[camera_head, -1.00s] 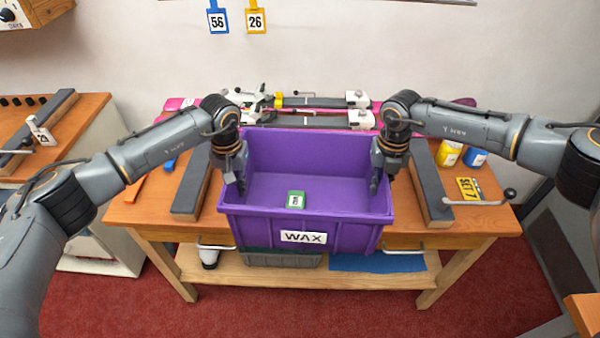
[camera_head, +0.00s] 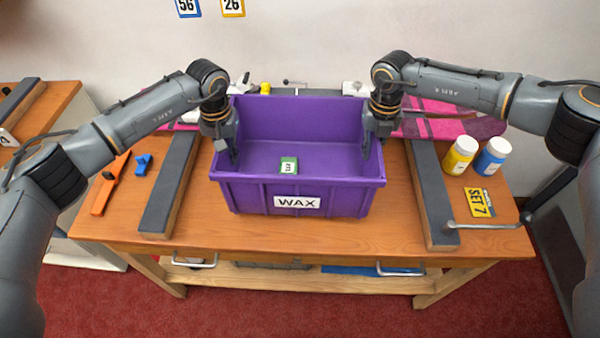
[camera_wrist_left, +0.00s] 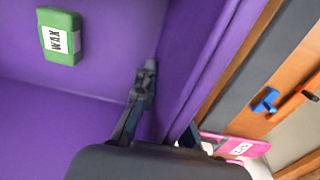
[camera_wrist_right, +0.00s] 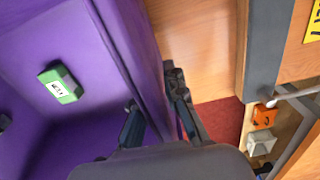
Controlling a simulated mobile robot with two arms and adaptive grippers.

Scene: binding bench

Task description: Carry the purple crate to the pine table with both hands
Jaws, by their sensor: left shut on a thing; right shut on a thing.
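The purple crate (camera_head: 340,198) with a WAX label on its front wall is level in the head view, over the wooden table (camera_head: 300,236). I cannot tell whether its bottom touches the tabletop. A green block (camera_head: 289,165) lies inside it. My left gripper (camera_head: 233,153) is shut on the crate's left wall, and my right gripper (camera_head: 367,150) is shut on its right wall. The crate wall also shows between the fingers in the left wrist view (camera_wrist_left: 195,70) and the right wrist view (camera_wrist_right: 125,45). Each wrist view hides part of the grip.
Grey-topped bars stand left (camera_head: 170,185) and right (camera_head: 430,190) of the crate. A yellow bottle (camera_head: 460,154), a blue bottle (camera_head: 492,156) and a SET 7 tag (camera_head: 480,202) are at the right. An orange bar (camera_head: 110,188) and a blue piece (camera_head: 143,164) lie left.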

